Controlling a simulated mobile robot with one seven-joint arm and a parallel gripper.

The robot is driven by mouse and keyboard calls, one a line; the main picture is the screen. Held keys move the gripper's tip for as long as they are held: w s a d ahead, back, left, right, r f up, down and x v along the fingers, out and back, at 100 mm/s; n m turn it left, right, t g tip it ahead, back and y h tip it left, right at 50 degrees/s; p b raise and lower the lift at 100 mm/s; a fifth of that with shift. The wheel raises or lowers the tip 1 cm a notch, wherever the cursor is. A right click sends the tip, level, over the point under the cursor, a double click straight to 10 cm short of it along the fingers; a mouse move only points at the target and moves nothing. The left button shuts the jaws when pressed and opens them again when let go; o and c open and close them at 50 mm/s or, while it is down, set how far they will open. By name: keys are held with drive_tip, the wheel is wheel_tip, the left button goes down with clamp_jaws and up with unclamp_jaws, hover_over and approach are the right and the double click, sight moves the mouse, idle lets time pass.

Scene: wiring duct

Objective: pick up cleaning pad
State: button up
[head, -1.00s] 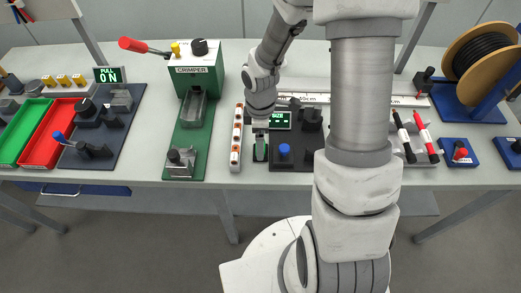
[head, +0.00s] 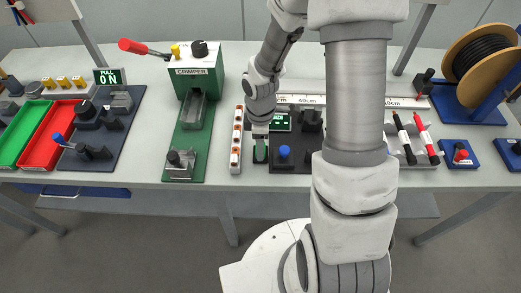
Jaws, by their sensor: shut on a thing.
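My gripper (head: 260,138) points down at the front middle of the bench, just right of the white strip with orange marks. It is shut on a small dark green piece (head: 260,153), which I take to be the cleaning pad. The piece is low, at a dark holder near the bench's front edge. I cannot tell whether it still touches the holder. The fingertips are small and partly hidden by the wrist.
The white strip (head: 236,145) stands close on the left, the dark fixture with a blue knob (head: 284,152) close on the right. The green crimper (head: 196,80) is further left. A ruler (head: 390,101) runs behind; my arm hides part of the bench.

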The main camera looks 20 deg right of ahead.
wheel_tip(320, 180, up, 10)
drive_tip(key=p, duration=0.1)
drive_tip(key=shift+p, duration=0.4)
